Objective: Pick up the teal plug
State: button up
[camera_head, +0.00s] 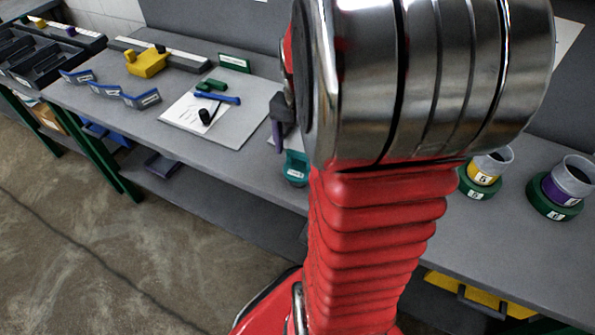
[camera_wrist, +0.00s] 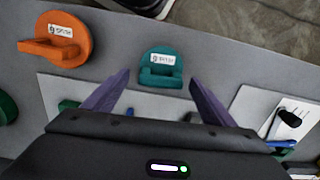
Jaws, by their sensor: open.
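The teal plug (camera_wrist: 158,62), a round disc with a block-like handle and a white label, lies on the grey bench in the wrist view. It also shows in the head view (camera_head: 296,168), near the bench's front edge and partly hidden by my arm. My gripper (camera_wrist: 158,77) is open and empty, with its two purple fingers spread on either side of the plug's near part in the picture. I cannot tell the height of the fingertips above it. In the head view my gripper (camera_head: 278,145) is mostly hidden behind my arm.
An orange plug (camera_wrist: 75,32) lies left of the teal one in the wrist view. A white board (camera_head: 225,128) with blue, green and black items lies nearby. Two cups (camera_head: 492,162) (camera_head: 568,180) stand on green bases at right. Blue trays and a yellow block (camera_head: 148,64) sit farther left.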

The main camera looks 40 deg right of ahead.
jog(key=shift+f, duration=1.3)
jog(key=shift+c, duration=0.4)
jog(key=c, duration=1.6)
jog(key=shift+o, duration=0.2)
jog(key=shift+r, duration=0.15)
notch_tip(320, 180, up, 10)
jog(key=shift+f, duration=0.15)
jog(key=shift+w, duration=0.1)
